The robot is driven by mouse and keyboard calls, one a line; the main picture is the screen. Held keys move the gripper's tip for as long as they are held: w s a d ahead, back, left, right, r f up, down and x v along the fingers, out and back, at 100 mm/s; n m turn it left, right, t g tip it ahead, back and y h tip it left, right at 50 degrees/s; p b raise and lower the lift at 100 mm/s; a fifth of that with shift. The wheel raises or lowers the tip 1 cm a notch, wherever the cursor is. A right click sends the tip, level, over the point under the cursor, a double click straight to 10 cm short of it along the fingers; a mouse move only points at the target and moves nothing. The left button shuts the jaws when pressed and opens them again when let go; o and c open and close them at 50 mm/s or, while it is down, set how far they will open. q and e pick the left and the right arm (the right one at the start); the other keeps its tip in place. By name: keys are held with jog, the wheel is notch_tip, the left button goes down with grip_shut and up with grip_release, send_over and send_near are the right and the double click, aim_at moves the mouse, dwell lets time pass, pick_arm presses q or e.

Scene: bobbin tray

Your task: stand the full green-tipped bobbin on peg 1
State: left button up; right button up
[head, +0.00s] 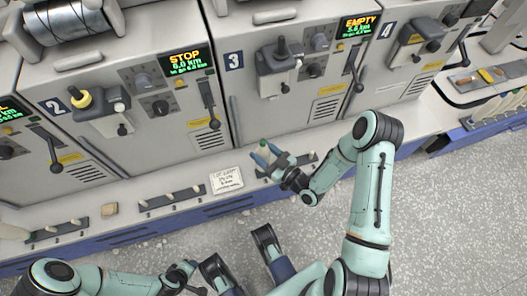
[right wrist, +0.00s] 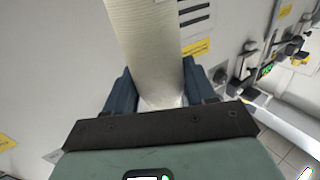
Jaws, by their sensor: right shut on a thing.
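My right gripper (head: 265,155) is shut on a bobbin (head: 264,147), whose green tip shows between the blue fingers. In the right wrist view the bobbin (right wrist: 146,45) is a thick cream-white cylinder between the fingers (right wrist: 152,98). The gripper is in front of machine 3, by a dark peg strip (head: 307,160) that it partly hides. Other strips with pale pegs lie to the left, one at left centre (head: 172,200) and one further left (head: 57,232). I cannot read which peg is peg 1. My left gripper (head: 190,272) is low in the picture; its jaws are unclear.
Machines with levers and displays line the back. A blue crate (head: 468,124) with several pale bobbins stands at the right, beside a tray of small pieces (head: 459,87).

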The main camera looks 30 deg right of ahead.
jog(key=shift+f+b, duration=0.5)
jog(key=shift+f, duration=0.15)
jog(key=o, duration=0.8)
jog(key=shift+o, duration=0.2)
jog(key=p+v, duration=0.2)
jog(key=v, duration=0.9)
jog(key=shift+r, duration=0.1)
dwell(0.4)
